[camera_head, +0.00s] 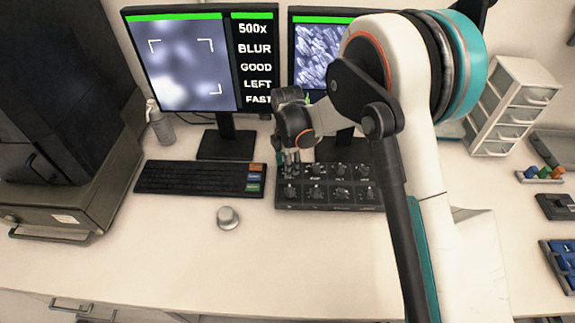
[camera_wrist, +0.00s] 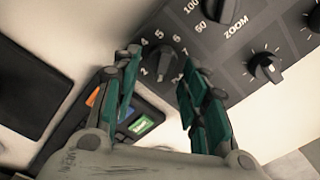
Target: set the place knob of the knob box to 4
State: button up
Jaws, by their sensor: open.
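The black knob box (camera_head: 330,207) stands on the desk below the monitors, with two rows of knobs. In the wrist view its panel (camera_wrist: 225,62) shows a dark knob (camera_wrist: 163,66) ringed by printed numbers, among them 2, 4, 5, 6 and 7. This knob's name label is not visible, and its pointer direction is unclear. My gripper (camera_head: 291,166) is above the left end of the box. In the wrist view my gripper (camera_wrist: 158,62) is open, with one finger on each side of this numbered knob. I cannot tell whether the fingers touch it.
A ZOOM knob (camera_wrist: 222,8) and another knob (camera_wrist: 267,68) are close by. A black keyboard (camera_head: 190,178) lies left of the box. A silver round knob (camera_head: 228,218) stands in front. The left monitor (camera_head: 180,62) reads 500x, BLUR, GOOD, LEFT, FAST. The front desk is clear.

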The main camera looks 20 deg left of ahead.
jog(key=c, duration=0.9)
jog(key=shift+m, duration=0.4)
jog(key=m, duration=0.4)
jog(key=shift+w+a+m+b, duration=0.15)
jog(key=shift+w+m+b, duration=0.1)
jog(key=shift+m+b, duration=0.15)
jog(key=m, duration=0.5)
jog(key=shift+w+b, duration=0.25)
jog(key=shift+b, duration=0.05)
jog(key=m, duration=0.6)
jog(key=shift+w+m, duration=0.3)
jog(key=shift+m, duration=0.1)
jog(key=m, duration=0.6)
jog(key=shift+w+d+b, duration=0.15)
jog(key=shift+d+b, duration=0.15)
jog(key=shift+d, duration=0.1)
jog(key=shift+m, duration=0.4)
